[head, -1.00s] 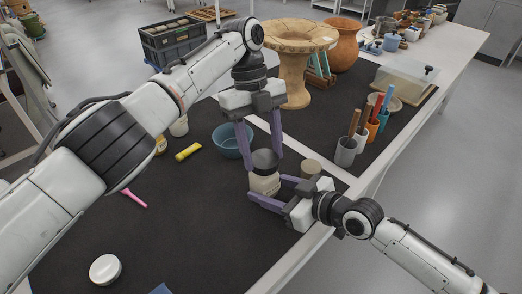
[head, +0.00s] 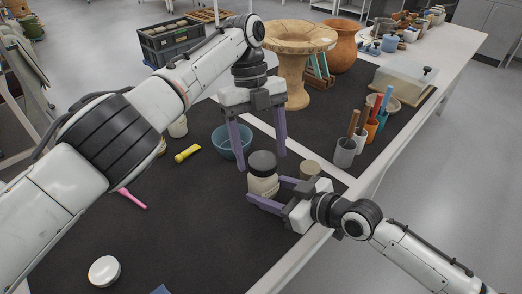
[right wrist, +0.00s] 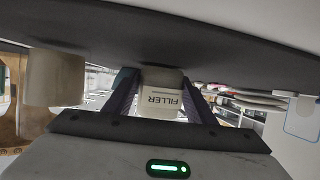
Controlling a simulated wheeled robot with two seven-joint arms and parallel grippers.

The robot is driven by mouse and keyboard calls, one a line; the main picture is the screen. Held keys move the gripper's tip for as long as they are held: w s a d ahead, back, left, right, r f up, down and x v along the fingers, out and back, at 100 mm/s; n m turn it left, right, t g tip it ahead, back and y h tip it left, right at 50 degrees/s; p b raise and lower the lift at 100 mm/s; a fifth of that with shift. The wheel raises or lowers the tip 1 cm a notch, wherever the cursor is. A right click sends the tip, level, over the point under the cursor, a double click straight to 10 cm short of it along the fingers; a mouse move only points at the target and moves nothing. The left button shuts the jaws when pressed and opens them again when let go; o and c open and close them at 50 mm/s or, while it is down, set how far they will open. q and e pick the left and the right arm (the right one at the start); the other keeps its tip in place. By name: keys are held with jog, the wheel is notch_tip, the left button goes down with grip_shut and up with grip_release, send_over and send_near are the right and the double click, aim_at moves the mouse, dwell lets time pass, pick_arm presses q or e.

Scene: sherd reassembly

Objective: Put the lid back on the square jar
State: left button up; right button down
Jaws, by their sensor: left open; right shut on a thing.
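The square jar (head: 263,186) is a pale cream jar standing on the dark mat near the table's right edge. Its dark round lid (head: 262,161) sits on top of it and looks level. My right gripper (head: 266,192) is shut on the jar's body from the right. In the right wrist view the jar (right wrist: 160,97) shows between the fingers with an upside-down "FILLER" label. My left gripper (head: 261,155) is open and empty just above the lid, fingers pointing down. The jar's lower part is partly hidden by the right fingers.
A beige cylinder (head: 311,169) stands just behind the right gripper. A blue bowl (head: 226,143) is behind the left fingers. Cups of tools (head: 345,152) stand to the right. A yellow tube (head: 188,153) and a white round piece (head: 104,270) lie left. The front mat is mostly clear.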

pick_arm(q)
notch_tip(320, 180, up, 4)
jog(key=shift+f, duration=0.1)
jog(key=shift+c, duration=0.3)
